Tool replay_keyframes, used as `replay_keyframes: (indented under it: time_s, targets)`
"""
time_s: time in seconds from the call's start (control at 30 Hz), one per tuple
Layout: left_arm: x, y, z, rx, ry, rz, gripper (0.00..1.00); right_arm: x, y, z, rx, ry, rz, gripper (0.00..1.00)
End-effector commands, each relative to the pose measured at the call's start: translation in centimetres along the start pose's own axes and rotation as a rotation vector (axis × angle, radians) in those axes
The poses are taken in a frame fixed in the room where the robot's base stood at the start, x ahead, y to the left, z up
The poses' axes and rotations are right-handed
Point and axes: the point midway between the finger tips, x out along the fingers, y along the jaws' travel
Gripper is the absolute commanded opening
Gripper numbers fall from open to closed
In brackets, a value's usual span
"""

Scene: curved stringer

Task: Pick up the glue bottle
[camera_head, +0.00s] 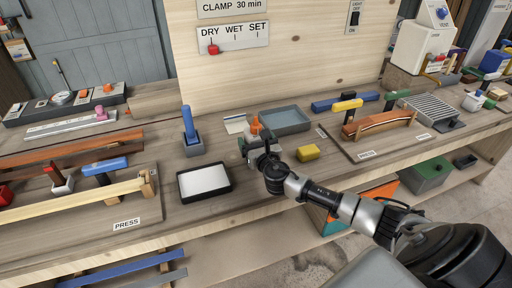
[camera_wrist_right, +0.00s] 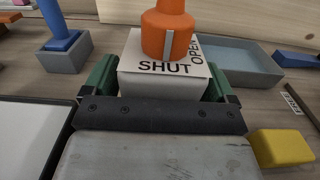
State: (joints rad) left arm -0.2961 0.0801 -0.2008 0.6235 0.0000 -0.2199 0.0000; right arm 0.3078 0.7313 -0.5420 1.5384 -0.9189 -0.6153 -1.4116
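The glue bottle has an orange cap (camera_wrist_right: 168,30) and a pale, boxy body (camera_wrist_right: 160,84) whose top reads SHUT and OPEN. The cap's pale mark points toward SHUT. In the head view the orange cap (camera_head: 256,126) shows just beyond my right gripper (camera_head: 248,143), which covers most of the body. In the right wrist view the green fingers of the right gripper (camera_wrist_right: 160,80) stand on both sides of the body, with little or no gap visible. I cannot tell whether they press on it. My left gripper is not in view.
A blue-handled tool in a grey block (camera_head: 193,145) and a black-rimmed white tray (camera_head: 205,182) are left of the gripper. A yellow block (camera_head: 308,153) is to its right, and a grey tray (camera_head: 286,121) lies behind. A wooden panel (camera_head: 290,60) stands at the back.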

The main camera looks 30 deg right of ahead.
Motion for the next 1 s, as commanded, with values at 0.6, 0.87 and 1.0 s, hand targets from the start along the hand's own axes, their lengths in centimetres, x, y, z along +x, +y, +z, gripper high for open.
replay_keyframes:
  time_s: [0.6, 0.87, 1.0]
  targets:
    - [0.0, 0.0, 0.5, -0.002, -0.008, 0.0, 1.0, 0.0, 0.0, 0.2, 0.0, -0.003, -0.001, 0.22]
    - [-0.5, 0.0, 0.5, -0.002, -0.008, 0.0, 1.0, 0.1, -0.1, 2.2, -0.001, -0.006, -0.001, 0.22]
    - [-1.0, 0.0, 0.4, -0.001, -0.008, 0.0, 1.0, 0.0, 0.0, 4.8, -0.001, -0.008, 0.001, 0.22]
